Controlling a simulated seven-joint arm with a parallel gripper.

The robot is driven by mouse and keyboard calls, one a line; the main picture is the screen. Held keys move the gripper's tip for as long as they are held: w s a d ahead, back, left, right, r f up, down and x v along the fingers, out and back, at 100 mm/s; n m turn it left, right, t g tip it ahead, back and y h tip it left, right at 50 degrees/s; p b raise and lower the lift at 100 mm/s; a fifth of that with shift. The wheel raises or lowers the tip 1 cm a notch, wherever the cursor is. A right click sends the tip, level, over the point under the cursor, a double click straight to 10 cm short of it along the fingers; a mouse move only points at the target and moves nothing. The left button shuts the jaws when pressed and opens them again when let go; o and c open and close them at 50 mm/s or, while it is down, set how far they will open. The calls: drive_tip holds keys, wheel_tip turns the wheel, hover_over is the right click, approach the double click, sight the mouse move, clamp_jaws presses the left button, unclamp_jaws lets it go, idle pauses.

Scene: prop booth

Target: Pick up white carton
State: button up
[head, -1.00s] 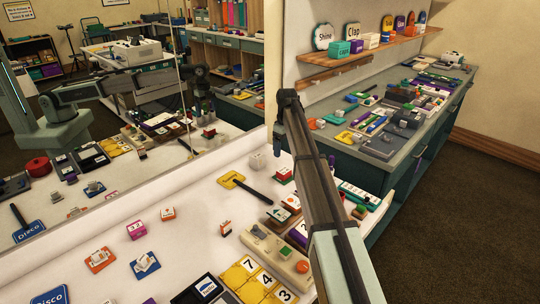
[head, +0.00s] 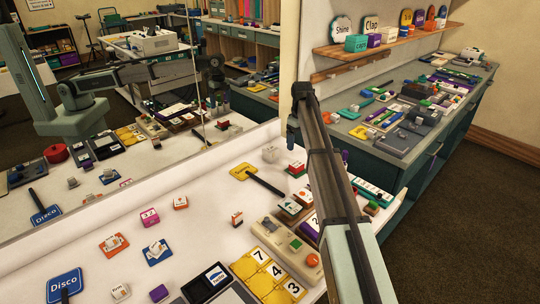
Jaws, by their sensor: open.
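A small white cube-shaped box (head: 270,154) sits on the white counter near the mirror's foot; it may be the white carton. Another small white box with lettering (head: 121,292) lies at the front left, so I cannot tell which is meant. My gripper (head: 293,138) hangs at the far end of my arm, above the counter and a little right of the far white box. It is small and dark here; its jaws are open, with nothing seen between them. Neither white box is touching it.
A yellow paddle sign with a black handle (head: 243,172) lies near the far white box. A red-and-white block (head: 297,169) stands below my gripper. Yellow number tiles (head: 258,263), a beige button box (head: 287,240) and a blue Disco sign (head: 65,283) lie nearer. The middle-left counter has bare patches.

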drive_tip(key=r, duration=0.2)
hover_over(270, 148)
drive_tip(key=f, duration=0.5)
drive_tip(key=s+f, duration=0.1)
drive_tip(key=f, duration=0.1)
drive_tip(key=shift+a+f, duration=0.1)
drive_tip(key=shift+f, duration=0.2)
drive_tip(key=shift+w+d+f, duration=0.1)
drive_tip(key=shift+w+f, duration=0.05)
drive_tip(key=shift+f, duration=0.85)
drive_tip(key=shift+w+d+f, duration=0.1)
drive_tip(key=shift+w+f, duration=0.05)
drive_tip(key=shift+f, duration=0.85)
drive_tip(key=shift+w+f, duration=0.15)
drive_tip(key=shift+f, duration=0.85)
drive_tip(key=c, duration=1.1)
